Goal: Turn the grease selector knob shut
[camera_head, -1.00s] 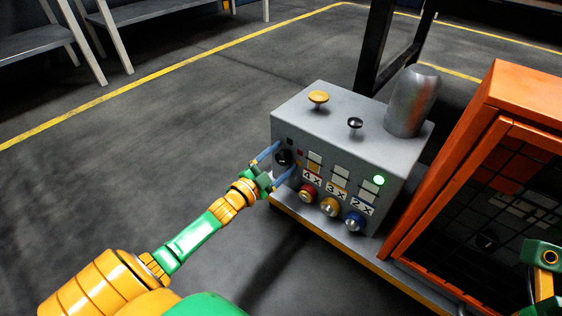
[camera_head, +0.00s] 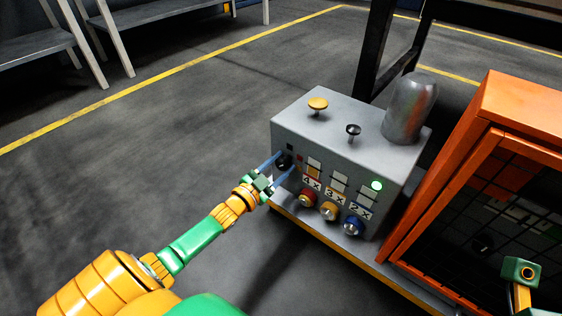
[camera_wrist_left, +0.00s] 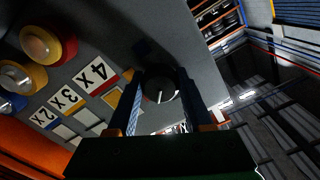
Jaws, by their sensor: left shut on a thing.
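The grease selector knob (camera_head: 283,162) is a dark round knob at the left end of the front face of a grey control box (camera_head: 330,120). My left gripper (camera_head: 284,164) reaches it from the lower left, with one finger on either side, shut on it. In the left wrist view the knob (camera_wrist_left: 162,87) sits between the two dark fingers, with a thin pale mark on its face. The fingers hide its sides. My right gripper is not in view; only part of my right arm shows at the lower right edge.
Red (camera_head: 307,197), yellow (camera_head: 329,210) and blue (camera_head: 353,225) knobs sit right of the selector under 4X, 3X and 2X labels. A green lamp (camera_head: 376,186) glows. Yellow (camera_head: 317,105) and black (camera_head: 353,131) buttons top the box. An orange mesh cage (camera_head: 485,130) stands right.

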